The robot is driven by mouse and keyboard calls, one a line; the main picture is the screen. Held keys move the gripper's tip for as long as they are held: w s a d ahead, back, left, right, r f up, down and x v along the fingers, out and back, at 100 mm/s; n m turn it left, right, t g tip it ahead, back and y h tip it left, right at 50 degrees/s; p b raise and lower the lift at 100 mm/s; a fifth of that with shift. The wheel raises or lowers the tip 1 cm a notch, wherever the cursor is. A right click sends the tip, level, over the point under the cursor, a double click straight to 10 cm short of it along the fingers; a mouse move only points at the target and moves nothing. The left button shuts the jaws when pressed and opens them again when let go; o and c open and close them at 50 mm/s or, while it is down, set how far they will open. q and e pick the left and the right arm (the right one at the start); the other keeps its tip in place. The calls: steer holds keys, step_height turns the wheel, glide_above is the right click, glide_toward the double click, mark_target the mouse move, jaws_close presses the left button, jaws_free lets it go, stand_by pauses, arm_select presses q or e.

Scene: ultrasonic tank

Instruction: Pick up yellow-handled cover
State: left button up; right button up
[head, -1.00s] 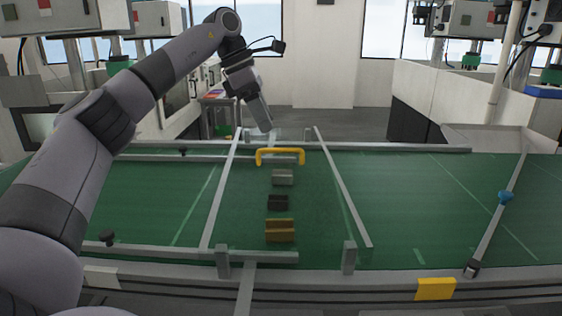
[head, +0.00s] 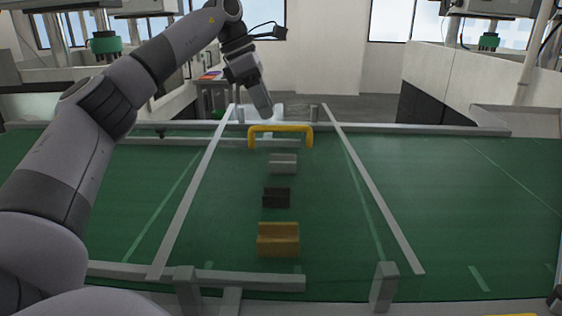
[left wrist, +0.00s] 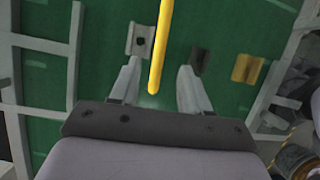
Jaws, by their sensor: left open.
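The yellow handle (head: 280,130) of the cover is an upright arch at the far end of the green surface in the head view. The cover's body cannot be made out clearly. My left gripper (head: 264,108) points down just behind the handle in the head view. In the left wrist view, my left gripper (left wrist: 158,90) has its two pale fingers spread. The yellow handle (left wrist: 159,45) shows as a bar whose end lies between the fingers; contact cannot be seen. My right gripper is not in view.
A grey block (head: 283,163), a dark block (head: 276,197) and a tan block (head: 278,240) stand in a row in front of the handle. Metal rails (head: 375,190) border this strip. Green surface (head: 470,200) to the right is largely clear.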

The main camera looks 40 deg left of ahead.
mark_target(281, 130)
arm_select(q)
steer(key=x, duration=0.6)
steer(key=shift+w+d, duration=0.3)
steer(key=shift+w, duration=0.1)
steer(key=shift+w+d+f, duration=0.1)
steer(key=shift+f, duration=0.25)
steer(key=shift+f, duration=0.25)
jaws_close()
steer(key=shift+w+r, duration=0.1)
steer(key=shift+r, duration=0.05)
